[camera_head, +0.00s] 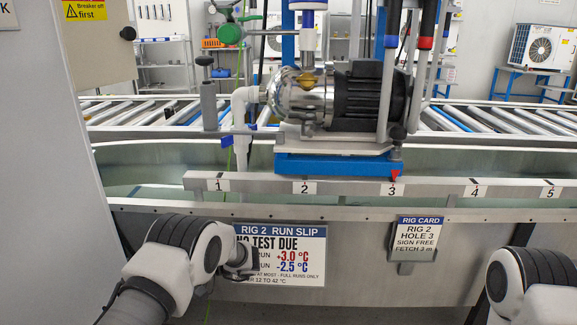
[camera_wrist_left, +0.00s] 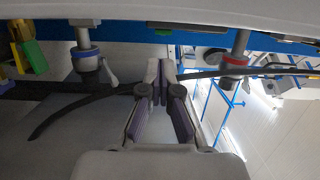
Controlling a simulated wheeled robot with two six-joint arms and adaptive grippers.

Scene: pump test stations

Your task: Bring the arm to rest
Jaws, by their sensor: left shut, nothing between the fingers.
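My left arm (camera_head: 172,265) comes in from the lower left in the head view. Its gripper (camera_head: 242,262) is in front of the run slip, small and partly hidden by the wrist. In the left wrist view the left gripper's fingers (camera_wrist_left: 161,72) come together at the tips, shut and empty. A dark hose or cable (camera_wrist_left: 75,110) shows around the fingers; I cannot tell whether it touches them. Part of my right arm (camera_head: 535,285) shows at the lower right of the head view; its gripper is out of the picture.
A steel pump (camera_head: 305,98) with a black motor stands on a blue base (camera_head: 330,165) above a numbered rail (camera_head: 435,188). The run slip (camera_head: 300,275) and rig card (camera_head: 415,233) are on the trough front. A grey cabinet (camera_head: 45,180) stands close on the left.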

